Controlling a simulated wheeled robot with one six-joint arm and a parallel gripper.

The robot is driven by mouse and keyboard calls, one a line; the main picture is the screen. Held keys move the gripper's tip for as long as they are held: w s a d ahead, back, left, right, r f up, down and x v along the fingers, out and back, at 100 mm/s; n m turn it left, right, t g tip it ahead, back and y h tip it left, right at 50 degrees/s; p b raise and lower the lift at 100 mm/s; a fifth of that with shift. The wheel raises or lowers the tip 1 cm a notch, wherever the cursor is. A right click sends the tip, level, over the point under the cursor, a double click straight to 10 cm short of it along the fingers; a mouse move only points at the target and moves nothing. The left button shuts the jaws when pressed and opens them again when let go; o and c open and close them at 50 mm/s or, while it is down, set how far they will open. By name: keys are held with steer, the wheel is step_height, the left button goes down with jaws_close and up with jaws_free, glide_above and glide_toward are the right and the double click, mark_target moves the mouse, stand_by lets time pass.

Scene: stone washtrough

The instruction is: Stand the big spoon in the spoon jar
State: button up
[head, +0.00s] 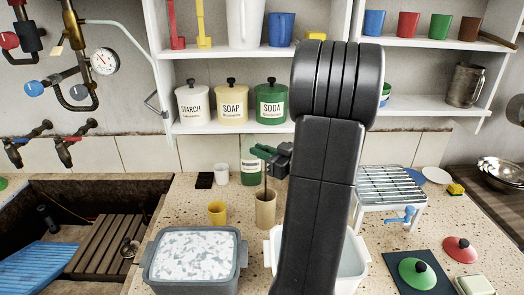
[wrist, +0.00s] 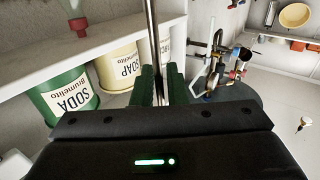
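My gripper (head: 264,152) has green fingers, seen from the side in the head view above the worktop. It is shut on the thin shaft of the big spoon (head: 265,178), which hangs about upright below the fingers. The spoon jar (head: 265,212), a tan cylinder, stands on the worktop directly under the gripper. The shaft's lower end meets the jar's mouth; how deep it reaches I cannot tell. In the wrist view the silver shaft (wrist: 153,45) runs between the green fingers (wrist: 160,85). The spoon's bowl is not visible.
A green tin (head: 250,172) is behind the jar. A grey basin (head: 170,277) and a white basin (head: 353,270) lie in front. A shelf (head: 230,126) is above.

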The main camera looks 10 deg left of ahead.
steer(key=o, duration=0.3)
steer(key=shift+d, duration=0.1)
steer(key=b+v, duration=0.1)
steer(key=v, duration=1.2)
steer(key=shift+d, duration=0.3)
steer(key=shift+r, duration=0.15)
steer(key=p+x, duration=0.1)
steer(key=x, duration=1.2)
steer(key=shift+a, duration=0.4)
steer(key=shift+d, duration=0.1)
steer(key=b+v, duration=0.1)
steer(key=v, duration=1.3)
steer(key=p+x, duration=0.1)
steer(key=x, duration=1.3)
step_height(320, 180, up, 15)
steer(key=p, duration=1.1)
